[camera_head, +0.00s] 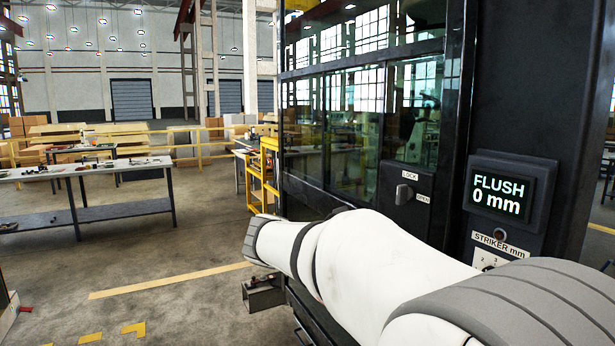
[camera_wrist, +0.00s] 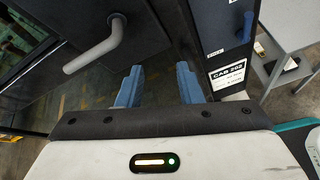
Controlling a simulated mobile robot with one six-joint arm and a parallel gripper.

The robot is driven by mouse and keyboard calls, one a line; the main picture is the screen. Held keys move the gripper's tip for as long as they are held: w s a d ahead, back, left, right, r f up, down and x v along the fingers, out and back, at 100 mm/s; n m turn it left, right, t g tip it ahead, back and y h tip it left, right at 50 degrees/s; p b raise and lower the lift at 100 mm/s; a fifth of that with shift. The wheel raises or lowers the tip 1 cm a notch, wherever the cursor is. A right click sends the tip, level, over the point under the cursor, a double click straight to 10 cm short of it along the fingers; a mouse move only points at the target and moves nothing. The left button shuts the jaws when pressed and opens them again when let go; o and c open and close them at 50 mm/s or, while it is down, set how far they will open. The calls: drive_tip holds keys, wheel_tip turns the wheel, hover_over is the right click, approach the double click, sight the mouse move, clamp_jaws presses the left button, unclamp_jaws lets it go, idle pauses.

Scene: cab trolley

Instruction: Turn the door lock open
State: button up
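The door lock is a small grey knob (camera_head: 404,194) on a dark plate on the cab door, in the head view. A LOCK label sits above it and an OPEN label at its lower right. Which label it points to is too small to tell. My gripper (camera_wrist: 159,68) shows in the wrist view with two blue fingers spread apart and nothing between them. In the head view my white arm reaches across below the lock and hides the gripper. I cannot make out the lock in the wrist view.
A grey bar handle (camera_wrist: 95,45) stands left of my fingers in the wrist view. A dark panel with a blue lever (camera_wrist: 247,27) and a CAB 202 label (camera_wrist: 229,73) is at right. A display (camera_head: 497,195) reads FLUSH 0 mm. A workbench (camera_head: 80,172) stands left.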

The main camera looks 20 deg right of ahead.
sight(398, 187)
drive_tip(key=w+d+r+n+h+p, duration=0.1)
drive_tip(key=w+d+r+n+h, duration=0.15)
drive_tip(key=r, duration=0.35)
drive_tip(key=w+d+r+n+h+p, duration=0.1)
drive_tip(key=w+r+n+h, duration=0.15)
drive_tip(key=r, duration=0.35)
drive_tip(key=shift+m, duration=0.4)
drive_tip(key=d, duration=0.2)
drive_tip(key=d+p, duration=0.1)
drive_tip(key=d, duration=0.1)
drive_tip(key=w+d, duration=0.1)
drive_tip(key=d, duration=0.2)
drive_tip(key=shift+w+r, duration=0.1)
